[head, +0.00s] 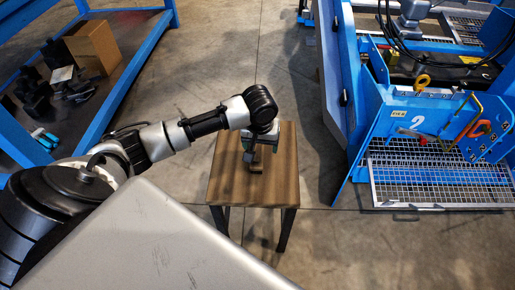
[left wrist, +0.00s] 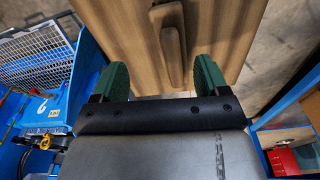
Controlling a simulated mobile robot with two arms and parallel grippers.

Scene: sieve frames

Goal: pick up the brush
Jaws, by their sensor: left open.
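The brush (left wrist: 172,48) looks like a brown wooden piece with a wider end and a narrower handle. It lies on the small wooden table (left wrist: 228,30), much the same colour as the top. In the head view the brush (head: 257,168) shows only in part beside my gripper. My left gripper (head: 250,154) points down over the tabletop. In the left wrist view its green fingers (left wrist: 161,76) are open, one on each side of the brush's near end, with gaps on both sides. Whether they are down at its height I cannot tell. My right gripper is not in view.
A blue workstation (head: 413,118) with a metal grating and hanging tools stands at the right. A blue-framed bench (head: 118,68) with a cardboard box (head: 92,46) and dark parts stands at the left. The front of the small tabletop is clear.

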